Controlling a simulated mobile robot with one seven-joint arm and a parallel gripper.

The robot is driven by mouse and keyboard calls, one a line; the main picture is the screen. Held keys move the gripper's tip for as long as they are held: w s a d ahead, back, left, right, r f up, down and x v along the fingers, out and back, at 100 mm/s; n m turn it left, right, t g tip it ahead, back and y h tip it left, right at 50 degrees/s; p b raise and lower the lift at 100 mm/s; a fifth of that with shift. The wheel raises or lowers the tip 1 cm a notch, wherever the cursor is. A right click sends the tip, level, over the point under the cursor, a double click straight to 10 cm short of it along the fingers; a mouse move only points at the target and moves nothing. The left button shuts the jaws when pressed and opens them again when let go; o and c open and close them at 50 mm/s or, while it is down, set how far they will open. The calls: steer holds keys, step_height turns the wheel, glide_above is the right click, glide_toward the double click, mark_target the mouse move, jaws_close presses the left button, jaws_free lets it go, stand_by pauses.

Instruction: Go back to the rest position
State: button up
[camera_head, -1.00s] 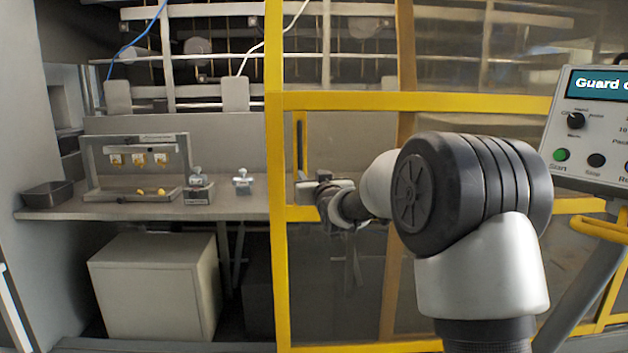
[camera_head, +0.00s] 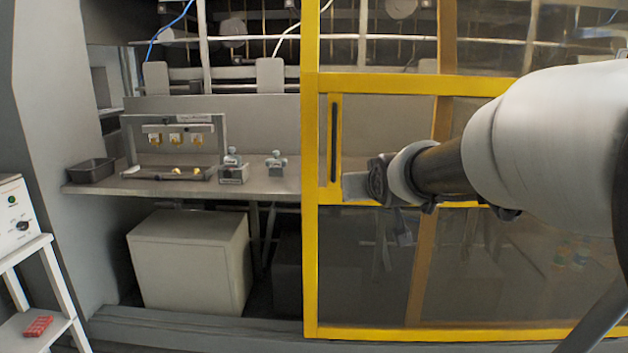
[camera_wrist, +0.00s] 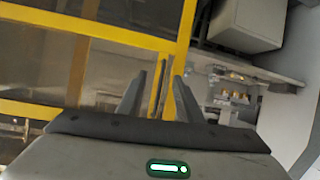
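My gripper (camera_head: 356,194) is held out in front of the yellow-framed guard door (camera_head: 311,240), near its dark upright handle (camera_head: 334,140). In the wrist view my gripper (camera_wrist: 160,77) shows two dark fingers spread apart, with nothing held between them. The guard door's yellow frame (camera_wrist: 100,28) stands beyond the fingers. I cannot tell how far the fingertips are from the handle, but no grip on it shows. My arm reaches in from the right side of the head view.
Left of the door the bay is open, with a workbench (camera_head: 275,190), a dark bin (camera_head: 91,170), a fixture (camera_head: 221,140) and small clamp-like parts. A pale box (camera_head: 190,262) stands below. At far left are a control box (camera_head: 14,215) and a white stand (camera_head: 58,275) with a red item (camera_head: 38,327).

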steer(key=s+d+f+m+g, duration=0.1)
steer(key=s+f+g, duration=0.35)
steer(key=s, duration=1.15)
steer(key=s+d+f+g, duration=0.1)
steer(key=s+f+g, duration=0.35)
steer(key=s, duration=1.15)
step_height(320, 180, up, 24)
steer(key=t+p, duration=0.1)
steer(key=p, duration=2.4)
steer(key=shift+s+d+f+t, duration=0.15)
steer(key=shift+s+f+t, duration=0.1)
steer(key=shift+s+t, duration=0.1)
steer(key=shift+w, duration=0.1)
steer(key=shift+c, duration=0.2)
